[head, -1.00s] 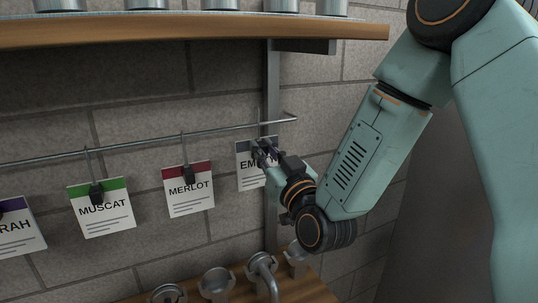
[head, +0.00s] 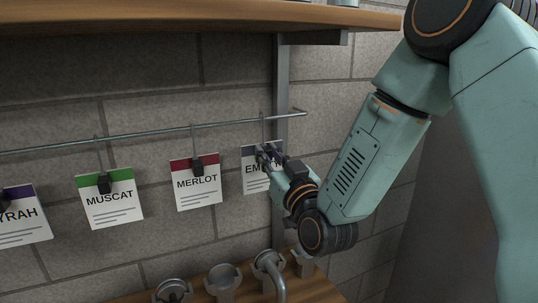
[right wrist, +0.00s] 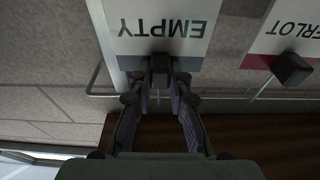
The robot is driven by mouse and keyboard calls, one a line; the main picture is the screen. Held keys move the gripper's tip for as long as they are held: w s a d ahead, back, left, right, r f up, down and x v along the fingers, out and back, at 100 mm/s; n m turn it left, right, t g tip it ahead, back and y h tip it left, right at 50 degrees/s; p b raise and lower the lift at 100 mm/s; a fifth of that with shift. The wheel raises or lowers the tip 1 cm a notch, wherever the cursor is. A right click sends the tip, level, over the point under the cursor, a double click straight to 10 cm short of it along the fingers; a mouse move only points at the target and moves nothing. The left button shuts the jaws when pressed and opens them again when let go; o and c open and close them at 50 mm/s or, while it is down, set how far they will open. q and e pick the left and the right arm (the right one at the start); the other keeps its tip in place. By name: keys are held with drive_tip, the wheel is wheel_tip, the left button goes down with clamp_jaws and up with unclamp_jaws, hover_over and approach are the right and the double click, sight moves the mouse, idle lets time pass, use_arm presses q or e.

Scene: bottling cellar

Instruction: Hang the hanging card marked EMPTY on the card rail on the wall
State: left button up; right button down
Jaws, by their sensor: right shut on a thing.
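The card marked EMPTY (head: 254,184), white with a grey top band, hangs upright at the right end of the card rail (head: 145,134). My right gripper (head: 268,156) is shut on the dark clip block at the card's top. Its fingers hide part of the word in the head view. The card's thin wire hook rises to the rail and crosses it. I cannot tell whether the hook bears on the rail. The right wrist view shows the EMPTY card (right wrist: 125,40) upside down, with the block between the fingertips (right wrist: 160,80). My left gripper is out of view.
The MERLOT (head: 196,193), MUSCAT (head: 110,208) and SYRAH (head: 22,226) cards hang to the left on the rail. A metal upright (head: 281,80) stands behind the rail's right end. A wooden shelf (head: 180,20) is above; a wooden surface with metal fittings (head: 222,280) is below.

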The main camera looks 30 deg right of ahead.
drive_tip(key=shift+d, duration=0.1)
drive_tip(key=c, duration=1.4)
unclamp_jaws()
drive_tip(key=shift+d, duration=0.1)
drive_tip(key=shift+c, duration=0.2)
drive_tip(key=shift+o, duration=1.3)
drive_tip(key=shift+w, duration=0.1)
drive_tip(key=v, duration=0.7)
drive_tip(key=shift+s, duration=0.4)
drive_tip(key=shift+a+f, duration=0.1)
drive_tip(key=shift+a, duration=0.15)
